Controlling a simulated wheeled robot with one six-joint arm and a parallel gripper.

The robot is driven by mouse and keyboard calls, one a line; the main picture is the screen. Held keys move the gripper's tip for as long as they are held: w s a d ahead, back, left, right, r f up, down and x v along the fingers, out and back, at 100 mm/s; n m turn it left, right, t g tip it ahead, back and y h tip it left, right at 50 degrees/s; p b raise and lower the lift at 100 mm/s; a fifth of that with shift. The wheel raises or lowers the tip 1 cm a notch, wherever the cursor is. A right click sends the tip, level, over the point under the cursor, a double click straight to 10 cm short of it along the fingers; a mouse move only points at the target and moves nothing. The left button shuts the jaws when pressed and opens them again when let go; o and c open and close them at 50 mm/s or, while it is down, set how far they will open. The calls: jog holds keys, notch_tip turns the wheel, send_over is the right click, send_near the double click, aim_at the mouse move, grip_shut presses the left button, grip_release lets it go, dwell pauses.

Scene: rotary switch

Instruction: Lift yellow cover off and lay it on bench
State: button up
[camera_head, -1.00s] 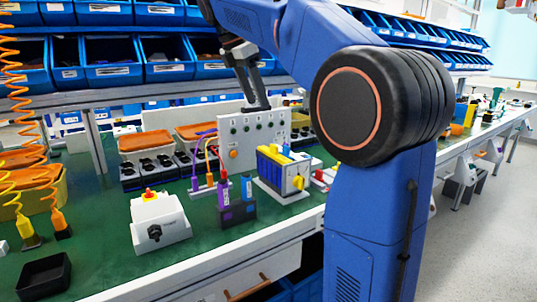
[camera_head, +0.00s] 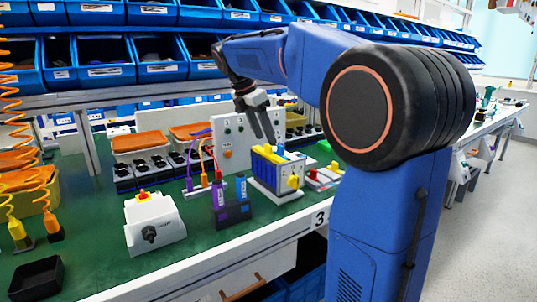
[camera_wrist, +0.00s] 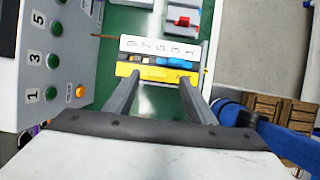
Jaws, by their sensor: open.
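The yellow cover (camera_head: 270,156) lies along the top of a white and grey block with blue parts (camera_head: 262,178), which stands on the bench (camera_head: 90,255). A yellow knob (camera_head: 293,182) is on the block's end. In the wrist view the yellow cover (camera_wrist: 150,75) runs crosswise beside a white numbered strip (camera_wrist: 160,48). My gripper (camera_head: 265,138) points down above the block. In the wrist view my gripper (camera_wrist: 160,77) is open and empty, its fingertips spread over the cover. I cannot tell whether they touch it.
A grey panel with green buttons (camera_head: 230,135) stands close behind the block. Red-marked parts (camera_head: 322,176) lie to the right. Bare green bench shows in front and left.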

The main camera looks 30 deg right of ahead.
aim_at(268, 145)
jog(key=shift+x, duration=1.8)
jog(key=shift+w, duration=0.15)
jog(key=shift+c, duration=0.6)
jog(key=c, duration=1)
notch_tip(268, 145, up, 15)
